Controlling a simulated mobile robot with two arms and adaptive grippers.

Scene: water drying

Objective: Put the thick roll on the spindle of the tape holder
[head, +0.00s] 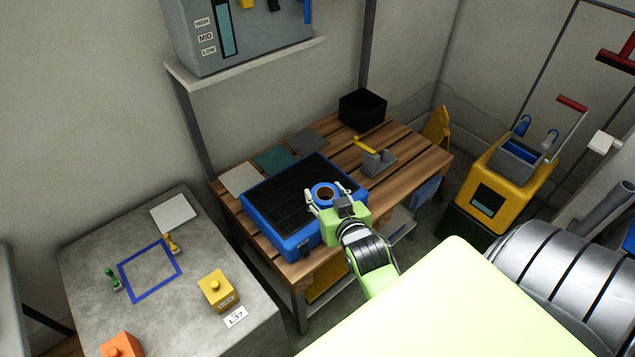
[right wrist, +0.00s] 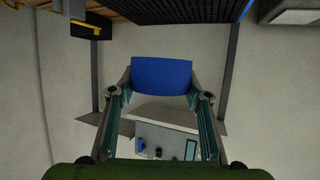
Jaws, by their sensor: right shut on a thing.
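The thick roll (head: 323,187) is blue with a brown core. My right gripper (head: 326,194) is shut on it, with a finger on each side, and holds it over the front right part of the blue case in the head view. In the right wrist view the roll (right wrist: 161,76) shows as a blue band between the fingertips (right wrist: 161,92). The tape holder (head: 379,163) is a grey block with a yellow spindle (head: 363,146). It stands on the slatted bench, right of and behind the roll, apart from it. My left gripper is not in view.
The blue case (head: 296,242) with a black ribbed top lies on the wooden bench (head: 408,178). A black bin (head: 363,110) stands at the back. Flat pads (head: 275,160) lie behind the case.

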